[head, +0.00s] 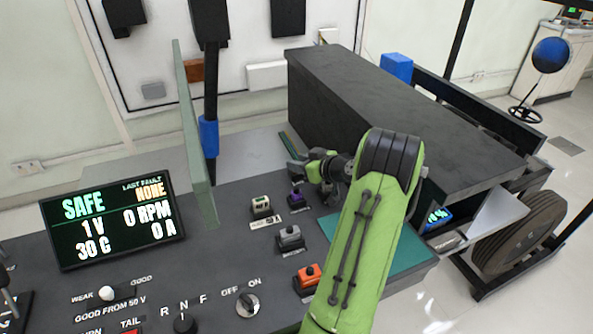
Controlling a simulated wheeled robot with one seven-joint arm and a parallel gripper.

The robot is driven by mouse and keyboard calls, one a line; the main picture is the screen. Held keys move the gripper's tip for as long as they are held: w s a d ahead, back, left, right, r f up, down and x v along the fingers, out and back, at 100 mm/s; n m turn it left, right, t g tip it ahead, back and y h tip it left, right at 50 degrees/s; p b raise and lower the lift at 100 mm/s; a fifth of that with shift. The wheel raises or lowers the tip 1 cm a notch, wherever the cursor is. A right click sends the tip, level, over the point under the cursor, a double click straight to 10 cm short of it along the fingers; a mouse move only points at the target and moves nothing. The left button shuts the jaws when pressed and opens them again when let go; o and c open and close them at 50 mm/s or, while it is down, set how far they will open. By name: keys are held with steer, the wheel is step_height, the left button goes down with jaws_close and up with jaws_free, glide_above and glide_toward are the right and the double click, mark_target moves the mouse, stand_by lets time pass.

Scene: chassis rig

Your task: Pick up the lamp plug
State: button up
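My gripper (296,170) is beyond my green arm, just behind and above the purple plug. Its fingers are small and partly hidden, and I cannot tell whether they are open or touching anything.
A big dark box (400,100) stands behind my gripper. A thin green upright panel (194,140) rises at the left. A display reading SAFE (112,220) and knobs are at the left and front. A teal mat (408,254) lies under my arm. A wheel (518,235) is at right.

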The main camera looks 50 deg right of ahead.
steer(key=shift+c, duration=1.4)
steer(key=shift+r, duration=0.1)
